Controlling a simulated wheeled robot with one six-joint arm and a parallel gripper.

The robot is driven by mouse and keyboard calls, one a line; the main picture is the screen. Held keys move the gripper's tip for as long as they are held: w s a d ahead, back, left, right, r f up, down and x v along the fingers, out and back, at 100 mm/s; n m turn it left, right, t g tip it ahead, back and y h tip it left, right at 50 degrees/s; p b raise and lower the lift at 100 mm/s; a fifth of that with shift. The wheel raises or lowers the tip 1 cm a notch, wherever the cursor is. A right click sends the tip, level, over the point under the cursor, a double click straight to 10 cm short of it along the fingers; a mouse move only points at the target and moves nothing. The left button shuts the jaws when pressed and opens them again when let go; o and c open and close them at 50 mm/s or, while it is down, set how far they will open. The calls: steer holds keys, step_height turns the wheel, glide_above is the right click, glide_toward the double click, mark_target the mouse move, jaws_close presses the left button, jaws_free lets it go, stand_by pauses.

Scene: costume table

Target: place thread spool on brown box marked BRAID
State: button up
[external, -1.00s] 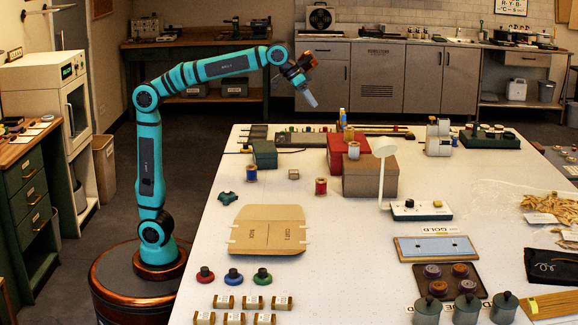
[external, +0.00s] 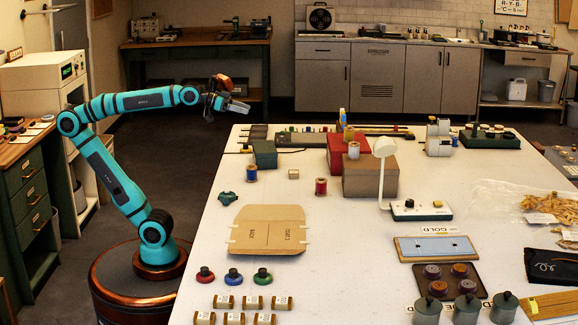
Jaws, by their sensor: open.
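My gripper (external: 238,106) is open and empty, held in the air left of the table's far left corner, away from all spools. A pale thread spool (external: 353,150) stands upright at the back left of the brown box (external: 370,182), seemingly on its top. A blue thread spool (external: 251,174) and a red thread spool (external: 321,187) stand on the white table in front of the boxes. Another small spool (external: 348,134) shows at the red box (external: 334,157). No BRAID lettering is readable on the brown box from here.
A green box (external: 264,153) stands left of the red box. A white lamp (external: 384,148) rises close to the brown box's right side. A cardboard sheet (external: 268,230) lies on the table (external: 330,270) in front.

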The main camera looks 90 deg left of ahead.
steer(key=s+a+f+t, duration=0.1)
steer(key=s+f+t, duration=0.1)
steer(key=s+f, duration=0.4)
steer(key=s, duration=0.2)
steer(key=shift+s+m+t+y, duration=0.3)
steer(key=shift+s, duration=0.1)
